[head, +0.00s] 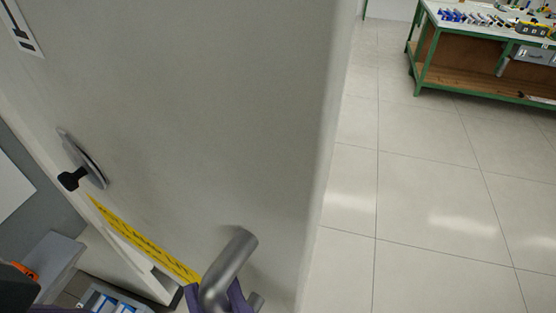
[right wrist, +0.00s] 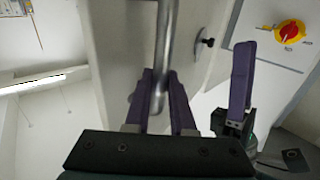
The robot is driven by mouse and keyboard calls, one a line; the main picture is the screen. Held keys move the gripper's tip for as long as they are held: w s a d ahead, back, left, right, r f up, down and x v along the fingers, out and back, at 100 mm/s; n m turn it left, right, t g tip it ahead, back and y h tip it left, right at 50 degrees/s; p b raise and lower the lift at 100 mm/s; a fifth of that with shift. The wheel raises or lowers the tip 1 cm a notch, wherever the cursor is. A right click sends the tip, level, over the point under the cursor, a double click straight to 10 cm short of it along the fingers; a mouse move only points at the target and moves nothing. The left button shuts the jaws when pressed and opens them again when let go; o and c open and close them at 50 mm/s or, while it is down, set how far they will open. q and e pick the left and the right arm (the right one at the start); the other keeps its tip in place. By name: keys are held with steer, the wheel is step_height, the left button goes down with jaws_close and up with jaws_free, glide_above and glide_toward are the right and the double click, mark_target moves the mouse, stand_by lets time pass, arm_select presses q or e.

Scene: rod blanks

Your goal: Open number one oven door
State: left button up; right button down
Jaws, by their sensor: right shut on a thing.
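The pale grey oven door (head: 220,110) fills the left and middle of the head view. Its bent metal bar handle (head: 232,262) is near the bottom. My right gripper (head: 220,300) is at the handle, its purple fingers partly cut off by the frame edge. In the right wrist view the right gripper (right wrist: 162,95) has its two fingers on either side of the handle bar (right wrist: 166,40) and is shut on it. Another purple finger (right wrist: 241,75), apparently of my left gripper, stands to the right, apart from the handle; its opening cannot be judged. The oven's number is not readable.
The door carries a round plate with a black knob (head: 75,178) and a yellow strip (head: 145,243). A red rotary switch (right wrist: 290,32) is on the panel beside it. Blue bins (head: 110,303) are low at left. Tiled floor (head: 430,190) is clear; a green-framed workbench (head: 470,80) stands far right.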

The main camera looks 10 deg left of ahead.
steer(key=shift+s+a+f, duration=0.1)
steer(key=shift+s+a, duration=0.1)
steer(key=shift+s, duration=0.1)
steer(key=c, duration=0.8)
jaws_free()
steer(key=shift+w, duration=0.1)
steer(key=shift+o, duration=0.2)
steer(key=b+v, duration=0.1)
steer(key=v, duration=0.9)
steer(key=shift+b, duration=0.35)
